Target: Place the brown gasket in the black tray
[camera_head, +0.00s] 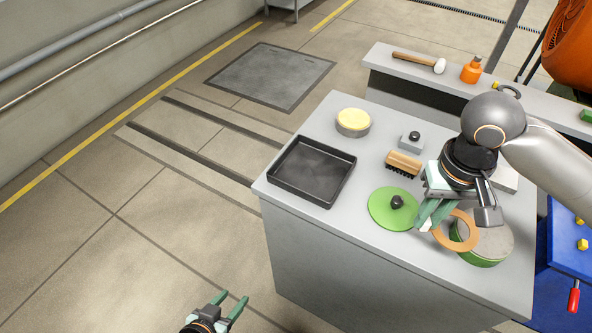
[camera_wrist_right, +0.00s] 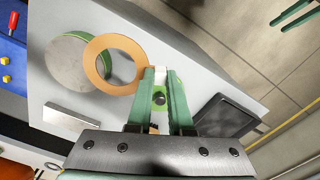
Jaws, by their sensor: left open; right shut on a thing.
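The brown gasket (camera_head: 473,238) is a flat ring, with its pale tab between the fingertips of my right gripper (camera_head: 430,217). In the right wrist view the gasket (camera_wrist_right: 88,62) extends left from the closed fingers (camera_wrist_right: 160,80) and overlaps a round green-sided tin (camera_wrist_right: 66,72). The exact gap between ring and tin is hard to tell. The black tray (camera_head: 312,170) is empty, at the left of the grey worktop; part of it shows in the right wrist view (camera_wrist_right: 225,117). My left gripper (camera_head: 228,304) is open and empty, low over the floor, away from the worktop.
A green lid with a black knob (camera_head: 385,208) lies between tray and tin (camera_head: 487,248). A brush (camera_head: 404,163), a knobbed block (camera_head: 411,141) and a yellow-topped round tin (camera_head: 352,122) stand behind. A hammer (camera_head: 413,61) and orange bottle (camera_head: 471,70) are on the back shelf.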

